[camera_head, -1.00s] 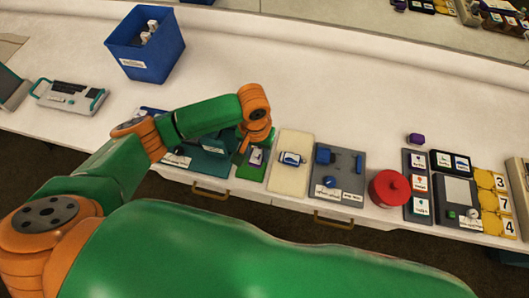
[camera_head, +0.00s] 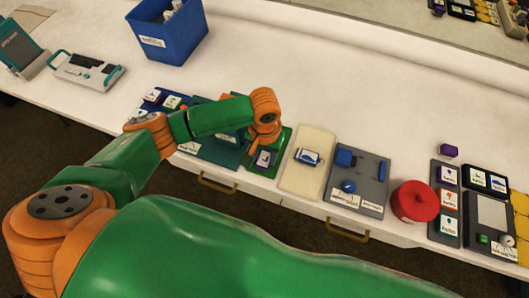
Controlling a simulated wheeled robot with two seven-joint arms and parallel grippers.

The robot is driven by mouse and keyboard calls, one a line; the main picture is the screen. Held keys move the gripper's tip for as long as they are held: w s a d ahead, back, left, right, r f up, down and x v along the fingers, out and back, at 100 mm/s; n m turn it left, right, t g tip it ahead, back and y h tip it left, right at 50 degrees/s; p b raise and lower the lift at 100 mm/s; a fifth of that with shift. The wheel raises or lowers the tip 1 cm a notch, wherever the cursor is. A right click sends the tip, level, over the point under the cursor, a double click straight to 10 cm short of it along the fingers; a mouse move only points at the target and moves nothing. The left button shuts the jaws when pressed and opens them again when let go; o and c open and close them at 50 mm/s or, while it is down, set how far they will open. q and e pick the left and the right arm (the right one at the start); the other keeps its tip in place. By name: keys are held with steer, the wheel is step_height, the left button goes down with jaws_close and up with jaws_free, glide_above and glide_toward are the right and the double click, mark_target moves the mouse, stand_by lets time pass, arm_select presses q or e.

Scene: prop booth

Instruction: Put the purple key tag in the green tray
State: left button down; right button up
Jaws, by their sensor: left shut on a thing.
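The green tray (camera_head: 284,139) is a small flat tray near the table's front edge, partly covered by my left wrist. My left gripper (camera_head: 256,149) points down over it, with its fingers mostly hidden under the orange wrist. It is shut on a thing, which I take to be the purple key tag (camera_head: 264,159). A small pale face with a dark purplish mark shows just below the fingers, within the tray's outline. I cannot tell whether it touches the tray floor. My right gripper is not in view.
A cream tray (camera_head: 296,183) and a grey tray (camera_head: 362,202) stand to the right, then a red lidded pot (camera_head: 415,201) and a purple block (camera_head: 448,151). A teal tray (camera_head: 221,153) adjoins on the left. A blue bin (camera_head: 165,40) stands behind. The table's back middle is clear.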

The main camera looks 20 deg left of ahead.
arm_select(q)
steer(key=shift+c, duration=1.5)
jaws_free()
step_height(320, 180, up, 7)
steer(key=shift+r, duration=0.1)
